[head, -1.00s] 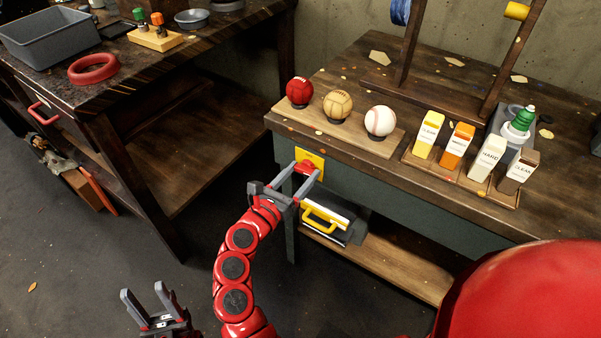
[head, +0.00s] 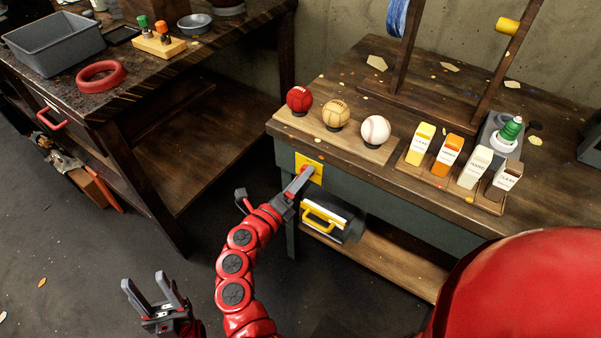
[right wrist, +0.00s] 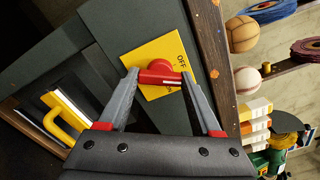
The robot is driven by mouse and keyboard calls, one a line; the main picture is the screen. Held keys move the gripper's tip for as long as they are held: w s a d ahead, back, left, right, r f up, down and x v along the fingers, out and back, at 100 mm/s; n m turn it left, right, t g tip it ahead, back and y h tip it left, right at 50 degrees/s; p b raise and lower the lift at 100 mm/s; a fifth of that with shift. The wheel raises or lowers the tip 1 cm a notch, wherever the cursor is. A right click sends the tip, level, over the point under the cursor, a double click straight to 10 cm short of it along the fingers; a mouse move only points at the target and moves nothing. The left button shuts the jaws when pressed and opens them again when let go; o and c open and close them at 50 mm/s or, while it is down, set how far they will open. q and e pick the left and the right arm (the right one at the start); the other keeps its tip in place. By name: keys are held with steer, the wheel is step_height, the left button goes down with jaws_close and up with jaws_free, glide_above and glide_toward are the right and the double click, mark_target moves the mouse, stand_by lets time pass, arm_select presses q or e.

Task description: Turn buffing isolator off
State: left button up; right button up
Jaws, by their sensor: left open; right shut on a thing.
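The buffing isolator is a yellow plate (head: 316,168) with a red rotary handle, on the green front panel of the right bench. In the right wrist view the plate (right wrist: 139,56) shows the word OFF and a second label that is partly covered. My right gripper (head: 306,172) is at the plate. In the right wrist view its two fingers (right wrist: 158,78) are shut on the red handle (right wrist: 158,73), one at each end of the grip. In the head view the fingers mostly hide the handle. My left gripper (head: 152,294) is open and empty, low at the left.
A yellow-handled case (head: 330,216) sits just below and right of the isolator, close to my right arm. Three balls on a wooden board (head: 373,152) and several small cartons stand on the bench above. The left bench (head: 200,140) stands across a gap of floor.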

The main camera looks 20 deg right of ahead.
steer(key=shift+n+p, duration=2.05)
steer(key=shift+n, duration=0.85)
steer(key=o, duration=1.4)
steer(key=shift+c, duration=0.2)
steer(key=shift+a, duration=0.1)
